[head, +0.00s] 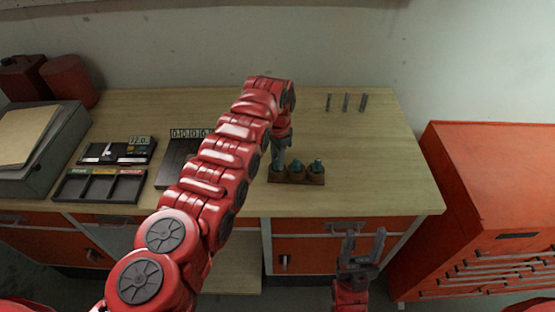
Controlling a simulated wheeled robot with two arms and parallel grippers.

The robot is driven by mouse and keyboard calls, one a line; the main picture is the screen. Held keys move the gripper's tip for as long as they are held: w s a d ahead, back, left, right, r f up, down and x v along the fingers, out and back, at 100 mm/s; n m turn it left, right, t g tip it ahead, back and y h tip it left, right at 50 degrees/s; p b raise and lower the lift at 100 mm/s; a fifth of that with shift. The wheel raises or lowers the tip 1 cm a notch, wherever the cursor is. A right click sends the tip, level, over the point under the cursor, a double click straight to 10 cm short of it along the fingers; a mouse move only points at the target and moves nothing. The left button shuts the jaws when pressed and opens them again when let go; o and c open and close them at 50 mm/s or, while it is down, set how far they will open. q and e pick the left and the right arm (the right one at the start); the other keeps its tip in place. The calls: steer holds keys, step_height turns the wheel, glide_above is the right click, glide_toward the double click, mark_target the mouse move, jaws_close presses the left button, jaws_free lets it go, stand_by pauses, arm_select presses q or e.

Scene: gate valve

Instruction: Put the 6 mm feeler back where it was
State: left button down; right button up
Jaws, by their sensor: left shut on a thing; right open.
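A dark brown wooden block (297,179) stands near the front edge of the bench, with three teal pieces in a row at it. The middle teal piece (297,167) and the right teal piece (317,166) stand upright in it. My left gripper (279,158) points down over the block's left end and is shut on the left teal piece, perhaps the 6 mm feeler; no size mark is readable. Whether that piece is fully seated is hard to tell. My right gripper (364,246) is open and empty, low in front of the drawers.
A black compartment tray (100,186), a display tray (117,151) and a digit counter (190,133) are on the left. A red tool cabinet (490,190) stands right. The bench right of the block is clear.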

arm_select(q)
steer(key=c, duration=0.7)
jaws_free()
steer(key=shift+f, duration=0.1)
steer(key=shift+r, duration=0.3)
step_height(320, 180, up, 9)
steer(key=b, duration=0.3)
steer(key=shift+d, duration=0.1)
step_height(320, 180, up, 3)
steer(key=shift+f+p, duration=0.1)
steer(key=shift+p, duration=1.1)
